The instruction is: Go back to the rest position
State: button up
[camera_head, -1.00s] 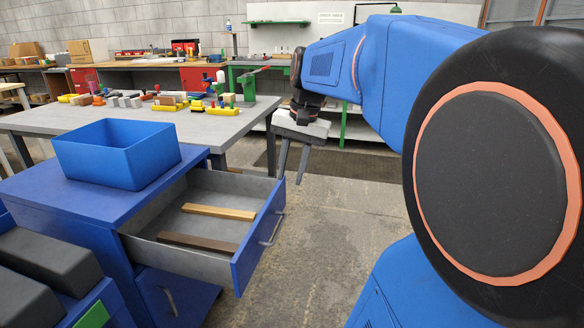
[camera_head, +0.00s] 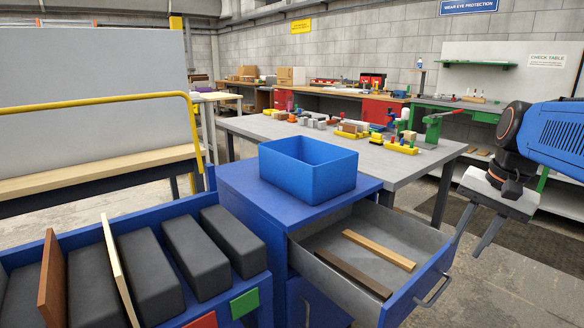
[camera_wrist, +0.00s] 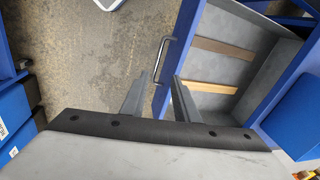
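My gripper (camera_head: 468,240) hangs at the right of the head view, fingers pointing down, to the right of the open drawer (camera_head: 420,287). In the wrist view my gripper (camera_wrist: 158,85) has its two fingers apart with nothing between them. A light wooden board (camera_head: 378,249) and a dark brown board (camera_head: 352,273) lie flat in the drawer, apart from each other. The wrist view also shows the light board (camera_wrist: 212,87), the dark board (camera_wrist: 222,48) and the drawer handle (camera_wrist: 160,58).
A blue bin (camera_head: 308,172) stands on the blue cabinet (camera_head: 237,180). At the left, a reddish board (camera_head: 52,280) and a pale board (camera_head: 118,270) stand between dark blocks in a blue rack (camera_head: 90,222). A grey table (camera_head: 420,168) with small parts stands behind.

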jog(key=s+a+f+n+t+h, duration=0.1)
jog(key=s+a+f+n+t, duration=0.1)
jog(key=s+a+f+n, duration=0.7)
notch_tip(320, 180, down, 3)
jog(key=s+a, duration=0.1)
jog(key=a, duration=0.1)
jog(key=shift+s+a+f+t, duration=0.15)
jog(key=shift+s+a+t, duration=0.15)
jog(key=shift+a+t, duration=0.1)
